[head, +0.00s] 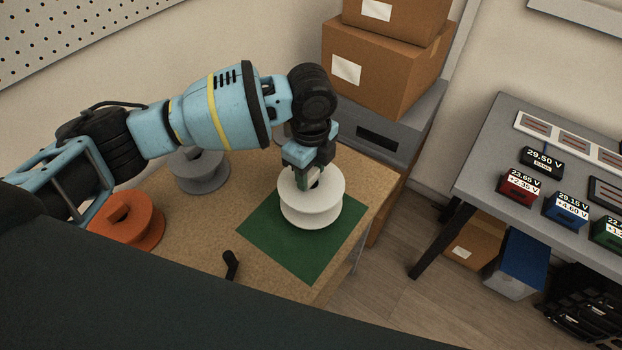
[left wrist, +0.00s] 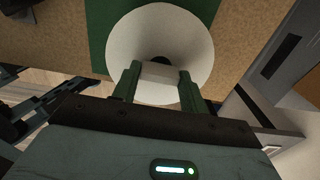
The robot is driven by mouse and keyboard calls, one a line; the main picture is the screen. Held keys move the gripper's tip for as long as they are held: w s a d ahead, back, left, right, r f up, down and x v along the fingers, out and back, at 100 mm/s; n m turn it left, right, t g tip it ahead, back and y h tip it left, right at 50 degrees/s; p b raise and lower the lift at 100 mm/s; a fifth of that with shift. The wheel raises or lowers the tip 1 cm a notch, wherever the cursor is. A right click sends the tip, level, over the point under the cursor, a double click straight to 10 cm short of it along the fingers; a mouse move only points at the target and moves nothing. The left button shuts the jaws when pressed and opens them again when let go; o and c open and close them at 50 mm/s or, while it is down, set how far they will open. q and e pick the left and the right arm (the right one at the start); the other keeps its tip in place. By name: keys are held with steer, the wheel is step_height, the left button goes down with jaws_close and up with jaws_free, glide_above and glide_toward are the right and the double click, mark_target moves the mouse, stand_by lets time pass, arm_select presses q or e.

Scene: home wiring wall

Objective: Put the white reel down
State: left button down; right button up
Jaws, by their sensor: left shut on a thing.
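The white reel (head: 312,204) is at the green mat (head: 287,258) on the wooden bench, its flanges roughly level. In the left wrist view the white reel (left wrist: 180,22) fills the upper middle, with a dark centre hole. My left gripper (head: 309,178) comes down from above and is shut on the reel near its middle. In the left wrist view the fingers (left wrist: 158,88) close on a pale part of it. I cannot tell whether the reel's underside touches the mat. My right gripper is not in view.
A grey reel (head: 198,172) and an orange reel (head: 128,222) stand on the bench to the left. A small black object (head: 231,265) is near the front. Cardboard boxes (head: 383,68) are stacked behind. A grey table (head: 500,165) with several meters stands right, across a floor gap.

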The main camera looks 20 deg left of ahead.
arm_select(q)
steer(key=shift+f, duration=1.75)
steer(key=c, duration=0.8)
jaws_free()
steer(key=shift+f, duration=0.15)
steer(key=shift+o, duration=0.2)
step_height(320, 180, up, 12)
steer(key=shift+r+p, duration=0.15)
steer(key=shift+p, duration=0.3)
